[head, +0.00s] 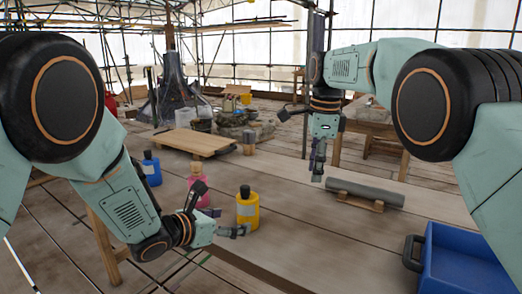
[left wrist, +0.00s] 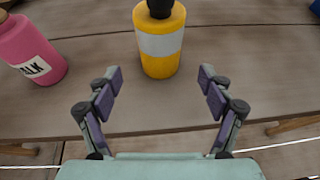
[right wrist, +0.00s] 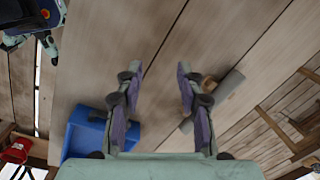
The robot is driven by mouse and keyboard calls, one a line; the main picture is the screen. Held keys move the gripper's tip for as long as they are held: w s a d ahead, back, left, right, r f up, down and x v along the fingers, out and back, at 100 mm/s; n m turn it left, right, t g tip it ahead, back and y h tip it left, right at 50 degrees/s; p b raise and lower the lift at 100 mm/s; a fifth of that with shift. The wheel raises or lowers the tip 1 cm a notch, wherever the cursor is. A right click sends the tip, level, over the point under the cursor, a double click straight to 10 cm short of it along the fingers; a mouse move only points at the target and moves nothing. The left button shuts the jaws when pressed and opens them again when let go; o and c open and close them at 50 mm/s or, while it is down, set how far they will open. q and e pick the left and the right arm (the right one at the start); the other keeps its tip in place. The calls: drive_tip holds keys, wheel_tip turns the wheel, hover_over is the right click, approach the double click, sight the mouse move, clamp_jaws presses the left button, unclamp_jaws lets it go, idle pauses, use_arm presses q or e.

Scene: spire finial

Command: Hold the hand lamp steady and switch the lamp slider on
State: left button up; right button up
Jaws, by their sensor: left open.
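A yellow bottle-shaped object (head: 247,210) with a pale band and black top stands upright near the table's front edge. In the left wrist view it (left wrist: 160,62) is ahead of the fingers, between their lines and apart from them. A grey cylinder (head: 366,192) lies on a wooden cradle further right; it also shows in the right wrist view (right wrist: 229,84). I cannot tell which object is the hand lamp, and no slider is discernible. My left gripper (head: 228,221) is open and empty by the yellow object. My right gripper (head: 318,166) is open and empty above the table.
A pink bottle (head: 198,190) and a blue bottle (head: 151,168) stand left of the yellow object. A wooden board (head: 195,143) lies behind. A blue bin (head: 465,262) with a dark handle is at front right. The middle of the table is clear.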

sight(248, 217)
use_arm(q)
drive_tip(key=shift+w+d, duration=0.1)
drive_tip(key=shift+x, duration=3.8)
use_arm(e)
drive_tip(key=a+r+m+y, duration=0.3)
drive_tip(key=a+r+m, duration=0.1)
drive_tip(key=a, duration=0.9)
drive_tip(key=shift+w+t, duration=0.15)
drive_tip(key=shift+t, duration=0.15)
use_arm(q)
drive_tip(key=shift+f, duration=0.1)
